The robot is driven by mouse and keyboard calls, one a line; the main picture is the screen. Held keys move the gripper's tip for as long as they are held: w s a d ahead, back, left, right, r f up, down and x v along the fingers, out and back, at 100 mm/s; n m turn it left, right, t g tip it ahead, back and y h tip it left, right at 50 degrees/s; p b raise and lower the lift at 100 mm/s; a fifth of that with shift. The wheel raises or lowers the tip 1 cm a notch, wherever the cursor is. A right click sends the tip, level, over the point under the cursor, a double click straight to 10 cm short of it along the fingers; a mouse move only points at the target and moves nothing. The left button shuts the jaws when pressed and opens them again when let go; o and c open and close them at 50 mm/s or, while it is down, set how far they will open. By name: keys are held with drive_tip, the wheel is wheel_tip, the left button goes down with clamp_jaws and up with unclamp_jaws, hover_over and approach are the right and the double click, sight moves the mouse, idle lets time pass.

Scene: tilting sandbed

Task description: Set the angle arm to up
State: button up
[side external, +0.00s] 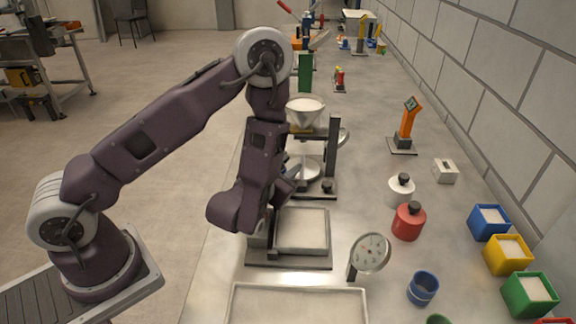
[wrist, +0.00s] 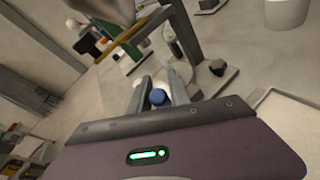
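The sandbed (side external: 302,230) is a shallow square tray of pale sand on a dark base, on the bench in front of my arm. My gripper (side external: 287,187) is low beside it, near the foot of the funnel stand, and partly hidden by my wrist. In the wrist view the two fingers of my gripper (wrist: 159,88) stand apart. A blue round knob (wrist: 157,97) shows between them, with pale material behind it; no firm contact is visible. I cannot tell for sure whether this knob belongs to the angle arm, or how that arm is tilted.
A funnel (side external: 305,108) on a dark stand (side external: 333,155) rises close behind my gripper. A dial gauge (side external: 370,253) stands right of the sandbed, and an empty-looking flat tray (side external: 298,290) lies in front.

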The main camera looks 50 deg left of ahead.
drive_tip(key=shift+o, duration=1.1)
wheel_tip(320, 180, up, 10)
